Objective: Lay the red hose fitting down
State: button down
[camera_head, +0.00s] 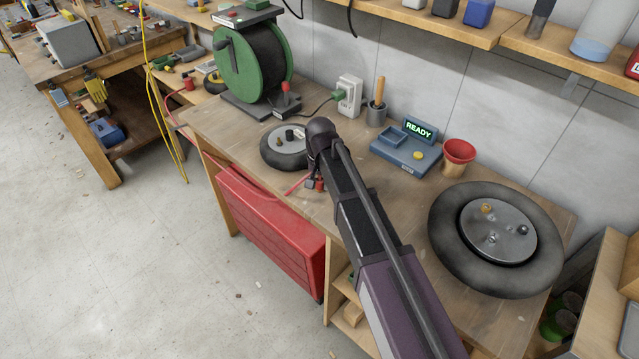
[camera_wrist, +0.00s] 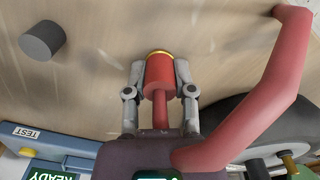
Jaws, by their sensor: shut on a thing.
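The red hose fitting (camera_wrist: 159,75) is a short red cylinder with a gold ring at its far end. In the wrist view it sits between the two grey fingers of my gripper (camera_wrist: 160,85), which are shut on it. A little of its red also shows in the head view (camera_head: 319,184), low over the wooden bench (camera_head: 225,118). I cannot tell whether it touches the bench. The red hose (camera_wrist: 255,105) rises thick and bent at the right of the wrist view. In the head view, my arm hides much of the area around the fitting.
A small black wheel (camera_head: 283,157) lies just behind my gripper. A blue device (camera_head: 396,155) reading READY, a red pot (camera_head: 458,153) and a large tyre (camera_head: 447,248) stand to the right. A green reel (camera_head: 232,78) is at the back left. A dark grey cylinder (camera_wrist: 42,40) stands apart from the fitting.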

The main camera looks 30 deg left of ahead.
aim_at(320, 179)
jog(key=shift+r, duration=0.15)
notch_tip(320, 179, up, 4)
jog(key=p, duration=0.4)
jog(key=s+d+p, duration=0.1)
jog(key=s+d, duration=0.8)
jog(key=s, duration=0.3)
jog(key=shift+s+d+r, duration=0.3)
jog(key=shift+s+d, duration=0.05)
jog(key=shift+d, duration=0.05)
jog(key=shift+w, duration=0.15)
jog(key=shift+w+d+r, duration=0.2)
jog(key=shift+w+d, duration=0.45)
jog(key=shift+w, duration=0.05)
jog(key=shift+a, duration=0.1)
jog(key=w+a, duration=0.3)
jog(key=w+a+f, duration=0.1)
jog(key=w+a, duration=0.2)
jog(key=w, duration=0.1)
jog(key=w+a+b, duration=0.1)
jog(key=w+a, duration=0.2)
jog(key=w, duration=0.1)
jog(key=shift+w+f, duration=0.2)
